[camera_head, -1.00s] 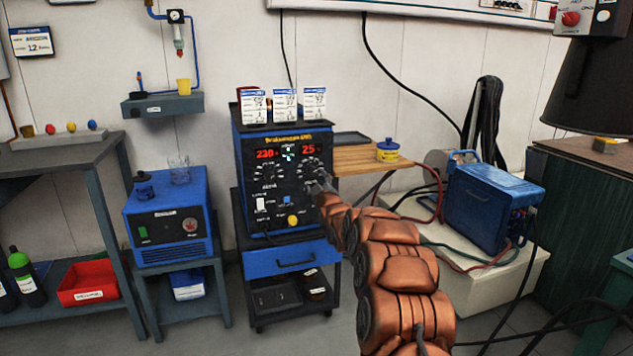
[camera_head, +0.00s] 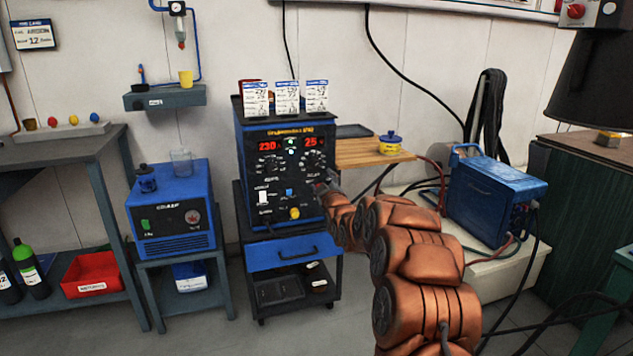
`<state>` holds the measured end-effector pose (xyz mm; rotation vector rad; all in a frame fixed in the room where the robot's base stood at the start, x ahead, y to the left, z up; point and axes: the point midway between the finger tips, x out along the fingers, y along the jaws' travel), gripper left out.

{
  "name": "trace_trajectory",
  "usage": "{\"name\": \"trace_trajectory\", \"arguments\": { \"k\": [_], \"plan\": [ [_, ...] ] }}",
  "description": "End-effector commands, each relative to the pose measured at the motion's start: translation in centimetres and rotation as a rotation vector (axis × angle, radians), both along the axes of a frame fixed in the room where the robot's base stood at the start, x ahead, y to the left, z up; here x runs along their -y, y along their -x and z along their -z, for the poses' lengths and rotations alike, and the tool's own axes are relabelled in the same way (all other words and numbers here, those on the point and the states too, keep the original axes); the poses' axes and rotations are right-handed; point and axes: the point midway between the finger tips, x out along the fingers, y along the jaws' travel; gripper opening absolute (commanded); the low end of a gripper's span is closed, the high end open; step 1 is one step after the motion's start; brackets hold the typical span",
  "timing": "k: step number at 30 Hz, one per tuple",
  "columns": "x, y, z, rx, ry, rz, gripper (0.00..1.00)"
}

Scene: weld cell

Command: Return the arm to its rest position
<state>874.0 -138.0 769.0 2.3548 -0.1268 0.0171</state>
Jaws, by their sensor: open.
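My copper-coloured arm reaches in from the lower right towards the welding machine (camera_head: 262,213). My gripper (camera_head: 326,184) is at the far end of the arm, small and mostly hidden behind the arm's own links. Its grey tip shows beside the right edge of the machine's front panel, to the right of the knobs. I cannot tell the exact gap to the panel. I see nothing held. The gripper is open. The machine's two red displays are lit and read about 230 and 25.
The machine stands on a cart with a blue drawer (camera_head: 282,250). A blue unit (camera_head: 172,215) on a stand is to the left. A blue power box (camera_head: 492,196) with cables stands right of my arm.

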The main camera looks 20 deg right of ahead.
Motion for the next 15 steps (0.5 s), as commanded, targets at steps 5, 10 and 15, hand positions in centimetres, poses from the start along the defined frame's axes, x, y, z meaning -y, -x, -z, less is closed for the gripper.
{"name": "trace_trajectory", "arguments": {
  "k": [5, 10, 15],
  "plan": [
    [-0.1, 0.1, -0.3, -0.007, -0.005, -0.002, 0.63],
    [-1.6, 1.4, -2.6, -0.084, -0.057, -0.016, 0.63],
    [-4.2, 4.7, -5.4, -0.24, -0.152, -0.031, 0.63]
  ]
}}
